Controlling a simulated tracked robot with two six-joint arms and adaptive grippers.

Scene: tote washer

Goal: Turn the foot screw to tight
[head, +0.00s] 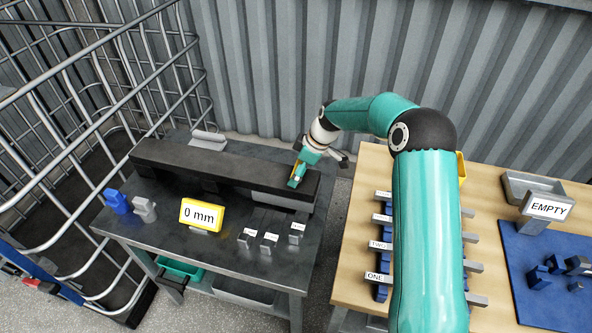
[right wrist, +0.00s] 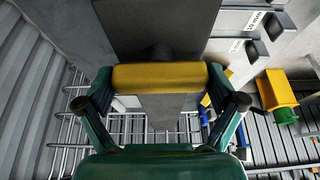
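A long dark beam (head: 215,165) lies on the dark metal table. My right gripper (head: 298,175) is at the beam's right end, coming down from behind it. In the right wrist view, a yellow bar (right wrist: 160,77) spans the space between the two green fingers (right wrist: 160,90), its ends meeting the fingertips. A yellow sign (head: 201,215) reading "0 mm" stands on the table in front of the beam. My left gripper is not in view.
Several labelled grey blocks (head: 270,242) stand at the table's front right; blue (head: 116,201) and grey (head: 144,209) pieces are at its left. A wooden bench (head: 350,230) with labelled racks is to the right, an "EMPTY" sign (head: 548,206) beyond. A wire cage (head: 75,110) borders the left.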

